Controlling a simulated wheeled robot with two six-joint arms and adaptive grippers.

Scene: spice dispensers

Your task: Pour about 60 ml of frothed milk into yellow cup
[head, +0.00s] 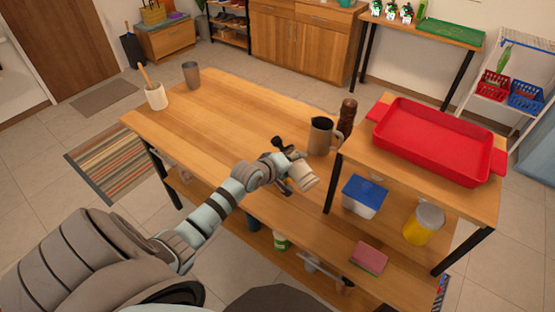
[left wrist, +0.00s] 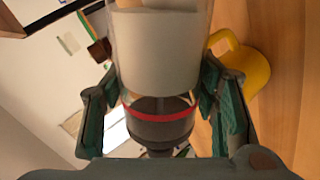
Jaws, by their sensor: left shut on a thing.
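My left gripper (head: 286,165) is shut on a pale cylindrical container (head: 302,176), held over the front part of the table. In the left wrist view, the container (left wrist: 158,55) lies between the finger pads, with a dark, red-banded part (left wrist: 160,122) at its lower end in the picture. The yellow cup (left wrist: 241,62) is on the wood just right of the container in the left wrist view. In the head view the arm and container mostly hide it. My right gripper is not in view.
A grey pitcher (head: 321,136) and a dark pepper mill (head: 347,114) stand right of my gripper. A red baking tray (head: 430,150) is on the raised shelf. A utensil crock (head: 156,97) and metal tumbler (head: 191,75) stand far left. The table's middle (head: 235,115) is clear.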

